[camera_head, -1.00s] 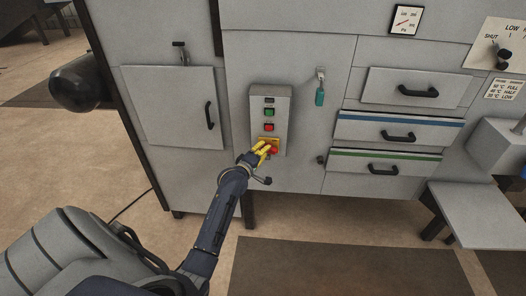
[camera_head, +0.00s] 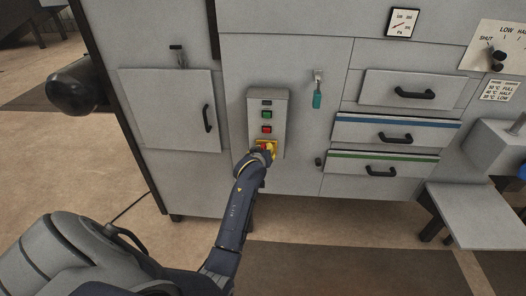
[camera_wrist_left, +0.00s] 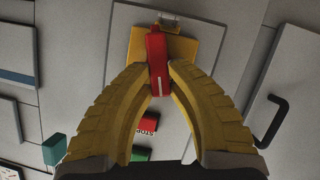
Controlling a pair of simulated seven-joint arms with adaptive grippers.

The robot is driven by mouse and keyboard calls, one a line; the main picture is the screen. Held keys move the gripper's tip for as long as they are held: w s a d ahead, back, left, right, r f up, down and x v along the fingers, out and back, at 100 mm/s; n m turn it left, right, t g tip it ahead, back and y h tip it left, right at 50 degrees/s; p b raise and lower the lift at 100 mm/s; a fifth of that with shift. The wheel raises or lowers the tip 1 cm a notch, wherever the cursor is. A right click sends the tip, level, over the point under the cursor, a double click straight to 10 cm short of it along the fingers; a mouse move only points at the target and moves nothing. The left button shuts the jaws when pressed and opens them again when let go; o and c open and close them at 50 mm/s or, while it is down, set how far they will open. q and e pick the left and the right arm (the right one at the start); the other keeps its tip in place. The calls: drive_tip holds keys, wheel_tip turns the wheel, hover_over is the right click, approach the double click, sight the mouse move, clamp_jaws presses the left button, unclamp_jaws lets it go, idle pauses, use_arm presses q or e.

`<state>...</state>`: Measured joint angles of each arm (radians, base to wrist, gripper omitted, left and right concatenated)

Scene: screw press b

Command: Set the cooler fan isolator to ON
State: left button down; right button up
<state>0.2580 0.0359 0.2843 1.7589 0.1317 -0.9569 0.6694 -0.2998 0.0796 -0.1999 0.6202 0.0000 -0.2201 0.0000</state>
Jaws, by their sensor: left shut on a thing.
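The control box (camera_head: 268,110) is a grey panel on the cabinet front. It has a green button (camera_head: 266,114) above a red button (camera_head: 266,129), and the isolator's yellow plate (camera_head: 272,146) at the bottom. In the left wrist view the isolator's red handle (camera_wrist_left: 157,62), with a white line on it, stands out from the yellow plate (camera_wrist_left: 178,47). My left gripper (camera_wrist_left: 158,72) has its yellow fingers closed on both sides of this handle. In the head view the gripper (camera_head: 263,150) partly hides the isolator, and no ON or OFF lettering is legible. My right gripper does not show.
A teal tag (camera_head: 317,101) hangs on the cabinet right of the box. Drawers with black handles (camera_head: 396,138) are further right, and a door with a black handle (camera_head: 207,118) is at left. A grey shelf (camera_head: 480,212) juts out at lower right.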

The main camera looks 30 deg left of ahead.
use_arm(q)
drive_tip(key=shift+w+d+m+g+y, duration=0.2)
drive_tip(key=shift+m+g+y, duration=0.25)
drive_tip(key=shift+m, duration=0.65)
drive_tip(key=shift+d+y, duration=0.1)
drive_tip(key=shift+y, duration=0.15)
drive_tip(key=c, duration=1.3)
unclamp_jaws()
drive_tip(key=shift+s, duration=0.1)
drive_tip(key=shift+v, duration=3.7)
